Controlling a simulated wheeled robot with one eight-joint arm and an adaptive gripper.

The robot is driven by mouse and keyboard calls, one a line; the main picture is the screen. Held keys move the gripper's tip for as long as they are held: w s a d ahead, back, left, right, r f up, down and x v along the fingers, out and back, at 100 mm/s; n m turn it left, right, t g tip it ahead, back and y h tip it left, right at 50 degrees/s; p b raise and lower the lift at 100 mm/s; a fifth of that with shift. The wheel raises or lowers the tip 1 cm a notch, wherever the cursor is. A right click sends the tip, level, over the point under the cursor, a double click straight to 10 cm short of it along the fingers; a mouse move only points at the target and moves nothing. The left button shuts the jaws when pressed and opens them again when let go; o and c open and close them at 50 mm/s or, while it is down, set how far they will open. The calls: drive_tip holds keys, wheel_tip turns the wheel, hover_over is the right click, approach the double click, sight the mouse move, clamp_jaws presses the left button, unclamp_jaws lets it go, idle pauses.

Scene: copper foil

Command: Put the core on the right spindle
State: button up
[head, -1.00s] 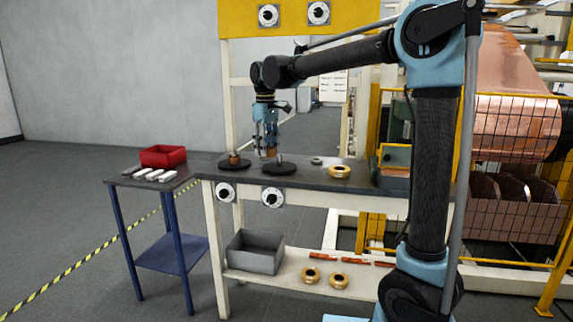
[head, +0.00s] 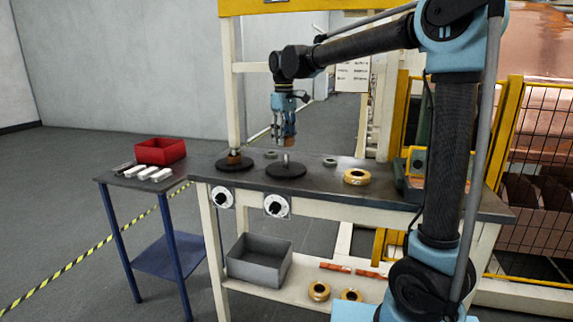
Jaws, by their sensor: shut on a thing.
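The right spindle (head: 287,160) is a thin grey post standing upright on a round black base (head: 287,171) on the workbench. It carries no core. That core is small in the head view and partly hidden by the fingers. In the picture it is just above the tip of the right spindle and looks apart from it. Its exact depth alignment cannot be told.
The workbench (head: 318,179) also holds a copper-coloured roll (head: 356,177) and small grey rings (head: 330,162). A red bin (head: 160,151) and white bars stand on a side table at left. A grey bin (head: 259,260) is on the lower shelf. Yellow mesh fencing stands at right.

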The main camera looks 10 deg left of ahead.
sight(284, 158)
wheel_tip(284, 158, down, 4)
drive_tip(key=shift+r, duration=0.1)
drive_tip(key=shift+f, duration=2.35)
drive_tip(key=shift+f, duration=0.1)
drive_tip(key=o, duration=0.7)
wheel_tip(284, 158, up, 12)
drive_tip(key=shift+s+r, duration=0.1)
drive_tip(key=shift+s, duration=0.1)
